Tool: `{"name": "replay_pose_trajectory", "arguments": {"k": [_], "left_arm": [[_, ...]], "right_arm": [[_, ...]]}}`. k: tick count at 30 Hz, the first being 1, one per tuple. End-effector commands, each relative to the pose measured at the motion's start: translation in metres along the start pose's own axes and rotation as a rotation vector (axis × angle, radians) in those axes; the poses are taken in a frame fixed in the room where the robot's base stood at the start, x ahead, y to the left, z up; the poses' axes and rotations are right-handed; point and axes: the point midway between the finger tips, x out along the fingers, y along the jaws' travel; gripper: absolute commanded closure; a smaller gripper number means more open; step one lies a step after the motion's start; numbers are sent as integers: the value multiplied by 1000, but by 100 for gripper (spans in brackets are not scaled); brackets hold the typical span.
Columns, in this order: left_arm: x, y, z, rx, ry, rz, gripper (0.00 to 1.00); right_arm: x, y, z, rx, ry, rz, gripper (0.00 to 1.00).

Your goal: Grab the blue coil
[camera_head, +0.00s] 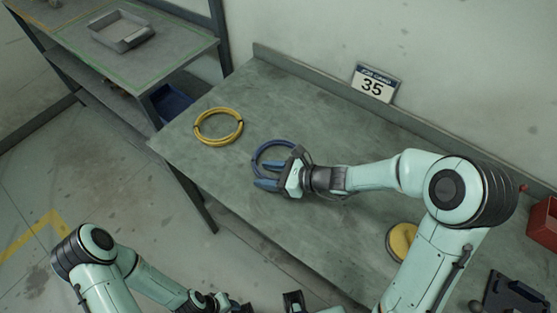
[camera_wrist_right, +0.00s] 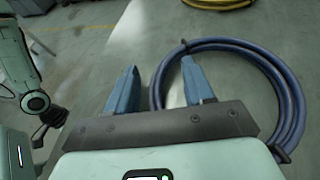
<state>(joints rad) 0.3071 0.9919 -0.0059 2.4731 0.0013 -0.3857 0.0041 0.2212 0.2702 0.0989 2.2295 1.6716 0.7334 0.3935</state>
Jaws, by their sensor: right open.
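The blue coil (camera_head: 256,154) lies flat on the grey bench top, partly hidden behind my right gripper. My right gripper (camera_head: 267,174) is open over the coil's near side. In the right wrist view the coil (camera_wrist_right: 272,66) shows as a ring of several loops with dark ties. There the right finger reaches inside the ring and the left finger is outside it, with the coil's left side between the fingertips (camera_wrist_right: 161,70). I cannot tell whether the fingers touch it. My left arm is low at the bottom left; its gripper (camera_head: 238,307) is partly cut off.
A yellow coil (camera_head: 219,141) lies left of the blue one. A yellow round object (camera_head: 402,242) sits beside my right arm, and a red bin (camera_head: 543,222) is at the far right. A sign marked 35 (camera_head: 375,84) stands at the back edge.

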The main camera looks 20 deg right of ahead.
Motion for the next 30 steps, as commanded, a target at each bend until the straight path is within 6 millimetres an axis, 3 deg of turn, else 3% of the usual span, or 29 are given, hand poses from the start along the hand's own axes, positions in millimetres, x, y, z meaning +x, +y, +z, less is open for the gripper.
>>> {"name": "replay_pose_trajectory", "arguments": {"k": [6,9,11,23,30], "left_arm": [[0,0,0,0,0,0,57],[0,0,0,0,0,0,57],[0,0,0,0,0,0,57],[-2,1,0,0,1,0,57],[-14,6,-4,3,7,3,57]], "right_arm": [[1,0,0,0,0,0,51],[0,0,0,0,0,0,83],[0,0,0,0,0,0,100],[-2,0,5,-3,-1,0,100],[-18,-1,46,-8,-3,-2,100]]}}
